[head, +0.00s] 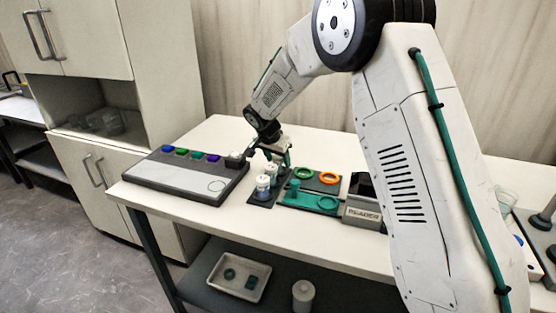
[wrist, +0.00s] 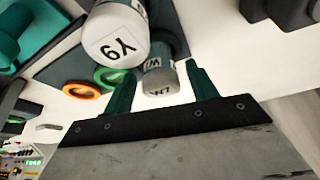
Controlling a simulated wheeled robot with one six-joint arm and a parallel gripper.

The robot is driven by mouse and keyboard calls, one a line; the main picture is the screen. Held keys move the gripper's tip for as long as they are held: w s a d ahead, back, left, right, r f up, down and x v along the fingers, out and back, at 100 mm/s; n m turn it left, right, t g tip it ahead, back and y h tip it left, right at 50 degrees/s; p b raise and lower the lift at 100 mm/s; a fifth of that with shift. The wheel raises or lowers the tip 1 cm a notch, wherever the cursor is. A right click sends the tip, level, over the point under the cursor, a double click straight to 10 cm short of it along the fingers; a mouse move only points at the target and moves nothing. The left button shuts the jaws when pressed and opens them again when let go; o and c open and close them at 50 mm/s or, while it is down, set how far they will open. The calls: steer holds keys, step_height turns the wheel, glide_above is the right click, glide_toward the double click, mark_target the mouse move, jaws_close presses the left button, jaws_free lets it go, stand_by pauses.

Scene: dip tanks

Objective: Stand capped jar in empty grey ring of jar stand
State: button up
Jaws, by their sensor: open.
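Two pale jars with grey bands stand close together on a dark plate, which looks like the jar stand (head: 257,202). The nearer one (head: 262,187) looms large in the wrist view (wrist: 115,35), its white top marked with dark characters. The other jar (head: 272,171) is behind it, partly hidden. In the wrist view this smaller labelled jar (wrist: 158,78) appears between my green fingertips. My gripper (head: 272,153) is open, pointing down just above the jars; I cannot tell whether the fingers touch one. I cannot make out the empty grey ring.
A green tray (head: 297,200) with a green ring (head: 303,173) and an orange ring (head: 329,178) lies right of the jars. A grey panel (head: 180,176) with coloured blocks lies left. A labelled box (head: 362,212) stands further right. The table's front strip is clear.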

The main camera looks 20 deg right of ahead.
steer(key=v, duration=1.1)
steer(key=s+d+r+n, duration=0.2)
steer(key=s+d+r, duration=0.2)
steer(key=s+r, duration=0.55)
steer(key=s+d+f+n+y, duration=0.1)
steer(key=s+n, duration=0.3)
steer(key=s, duration=1.4)
steer(key=s+d+f+n+g+y, duration=0.1)
steer(key=s+n+y, duration=0.1)
steer(key=s, duration=1.6)
steer(key=shift+s+d+f+n+g, duration=0.3)
steer(key=shift+d+n, duration=0.1)
steer(key=shift+n, duration=0.5)
